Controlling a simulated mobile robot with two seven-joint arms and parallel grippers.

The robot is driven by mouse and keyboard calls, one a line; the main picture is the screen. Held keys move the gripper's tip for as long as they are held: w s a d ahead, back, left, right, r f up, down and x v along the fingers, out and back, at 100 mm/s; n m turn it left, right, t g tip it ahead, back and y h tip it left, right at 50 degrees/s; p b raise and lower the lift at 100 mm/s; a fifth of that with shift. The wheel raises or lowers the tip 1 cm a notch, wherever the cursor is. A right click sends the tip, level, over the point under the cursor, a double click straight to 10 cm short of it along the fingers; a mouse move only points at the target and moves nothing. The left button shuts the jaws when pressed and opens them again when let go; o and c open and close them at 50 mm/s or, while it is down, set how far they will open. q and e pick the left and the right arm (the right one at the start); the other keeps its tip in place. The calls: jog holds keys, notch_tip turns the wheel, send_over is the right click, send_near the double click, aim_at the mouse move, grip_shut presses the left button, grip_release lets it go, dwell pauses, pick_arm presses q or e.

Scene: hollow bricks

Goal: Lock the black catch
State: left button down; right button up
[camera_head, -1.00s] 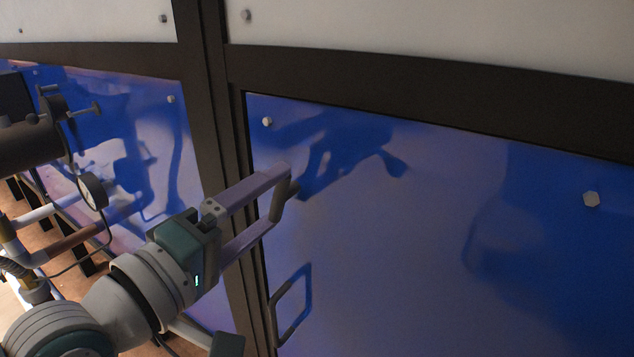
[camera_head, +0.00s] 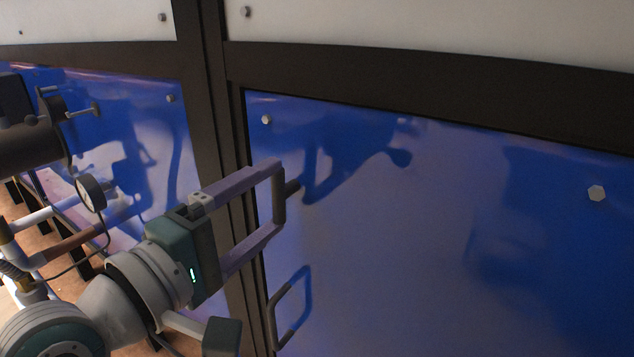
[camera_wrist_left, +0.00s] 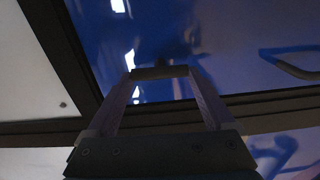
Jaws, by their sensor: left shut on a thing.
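The black catch (camera_head: 279,196) is a short dark bar on a stub at the left edge of the blue door panel (camera_head: 420,240). It stands about upright in the head view. My left gripper (camera_head: 278,195) is shut on it, with its two pale purple fingers wide apart and one fingertip at each end of the bar. In the left wrist view the bar (camera_wrist_left: 160,72) spans between the fingertips of my left gripper (camera_wrist_left: 160,74). My right gripper is not in view.
A dark loop handle (camera_head: 284,312) sits on the door below the catch. A dark frame post (camera_head: 212,110) runs beside the door. At left are a round gauge (camera_head: 90,193) and pipes (camera_head: 75,248).

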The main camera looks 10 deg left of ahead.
pick_arm(q)
grip_release()
jog(key=b+v, duration=0.1)
jog(key=v, duration=0.9)
